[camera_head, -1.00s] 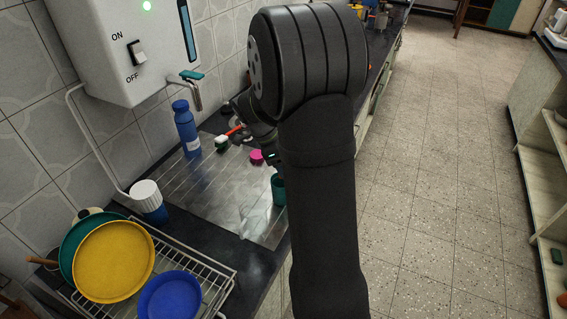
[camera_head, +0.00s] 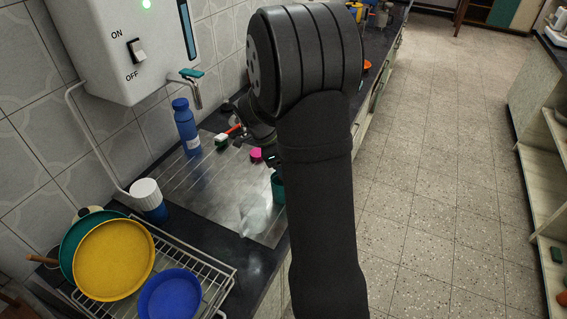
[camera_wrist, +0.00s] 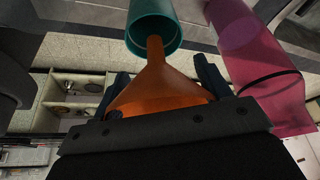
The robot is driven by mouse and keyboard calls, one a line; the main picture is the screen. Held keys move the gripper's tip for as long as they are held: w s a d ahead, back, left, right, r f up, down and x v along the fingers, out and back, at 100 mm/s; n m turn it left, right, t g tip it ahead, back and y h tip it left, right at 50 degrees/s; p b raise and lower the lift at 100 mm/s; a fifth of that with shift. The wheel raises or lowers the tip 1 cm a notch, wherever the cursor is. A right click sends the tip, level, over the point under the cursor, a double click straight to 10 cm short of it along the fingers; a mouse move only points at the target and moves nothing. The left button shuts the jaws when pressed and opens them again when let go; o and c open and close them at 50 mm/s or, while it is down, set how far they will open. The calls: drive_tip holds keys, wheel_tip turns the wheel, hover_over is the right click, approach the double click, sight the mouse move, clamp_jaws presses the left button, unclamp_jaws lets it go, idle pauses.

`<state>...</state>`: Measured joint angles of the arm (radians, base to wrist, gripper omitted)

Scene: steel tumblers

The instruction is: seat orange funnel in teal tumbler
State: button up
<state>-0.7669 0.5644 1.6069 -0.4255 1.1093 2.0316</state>
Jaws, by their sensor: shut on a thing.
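The orange funnel (camera_wrist: 158,85) is held between the fingers of my gripper (camera_wrist: 165,82), which is shut on it. Its narrow spout points at the teal tumbler (camera_wrist: 153,14), and the spout tip overlaps the tumbler's open mouth in the wrist view. I cannot tell whether the tip is inside or just short of the rim. In the head view the teal tumbler (camera_head: 278,186) stands on the steel drainboard, partly covered by my arm. The funnel is hidden there, and most of my gripper is too.
A magenta tumbler (camera_wrist: 272,85) is close to the right of my gripper; it also shows in the head view (camera_head: 256,155). A blue bottle (camera_head: 187,130), a brush (camera_head: 228,137), a white-topped blue cup (camera_head: 149,198) and a dish rack (camera_head: 212,270) stand around the drainboard.

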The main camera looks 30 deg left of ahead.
drive_tip(key=shift+f, duration=3.1)
drive_tip(key=o, duration=1)
drive_tip(key=shift+o, duration=0.2)
drive_tip(key=v, duration=1.7)
drive_tip(key=shift+r, duration=0.15)
drive_tip(key=shift+a, duration=0.1)
drive_tip(key=x, duration=1.7)
drive_tip(key=shift+f, duration=0.2)
drive_tip(key=shift+r, duration=0.15)
